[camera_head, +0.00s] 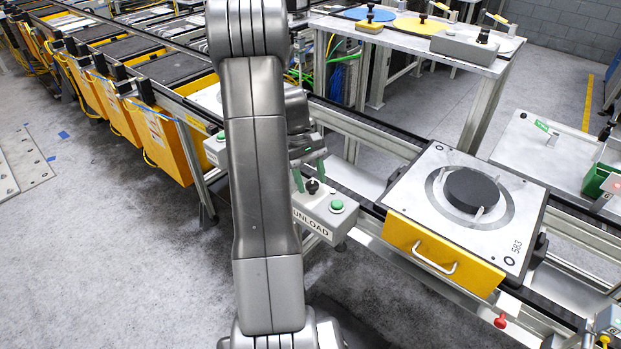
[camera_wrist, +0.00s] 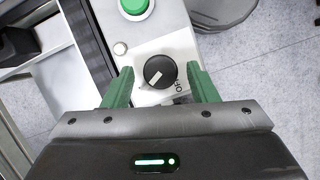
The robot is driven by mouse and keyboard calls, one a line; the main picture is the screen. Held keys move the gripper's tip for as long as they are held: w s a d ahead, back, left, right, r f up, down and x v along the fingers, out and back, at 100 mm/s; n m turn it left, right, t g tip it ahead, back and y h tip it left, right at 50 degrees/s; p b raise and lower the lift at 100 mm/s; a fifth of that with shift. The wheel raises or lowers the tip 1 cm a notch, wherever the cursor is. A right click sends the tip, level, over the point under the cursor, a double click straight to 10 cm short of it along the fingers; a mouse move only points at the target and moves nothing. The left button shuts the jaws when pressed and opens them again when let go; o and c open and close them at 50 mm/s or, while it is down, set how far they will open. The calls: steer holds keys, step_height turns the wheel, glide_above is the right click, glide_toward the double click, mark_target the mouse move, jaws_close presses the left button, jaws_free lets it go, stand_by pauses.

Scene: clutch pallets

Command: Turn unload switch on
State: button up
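The unload switch is a black rotary knob (camera_wrist: 160,72) with a white pointer mark, set on a grey control box. In the wrist view the pointer slants toward the lower left, and lettering is partly visible beside the knob. My gripper (camera_wrist: 157,85) is open, with one green finger on each side of the knob and gaps showing between. In the head view the knob (camera_head: 312,186) sits on the box labelled UNLOAD (camera_head: 325,212), just below my green fingertips (camera_head: 311,180). My arm hides the left part of the box.
A green push button (camera_head: 337,205) is beside the knob on the same box. A pallet with a yellow front (camera_head: 440,255) and a black disc (camera_head: 471,190) stands on the conveyor to the right. Yellow bins (camera_head: 158,140) line the conveyor at left.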

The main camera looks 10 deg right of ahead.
steer(key=b+v, duration=0.1)
steer(key=v, duration=1.2)
steer(key=shift+w+r, duration=0.25)
steer(key=shift+r, duration=0.1)
steer(key=shift+a, duration=0.1)
steer(key=p+x, duration=0.1)
steer(key=x, duration=1.3)
steer(key=shift+s, duration=0.1)
steer(key=shift+r, duration=0.1)
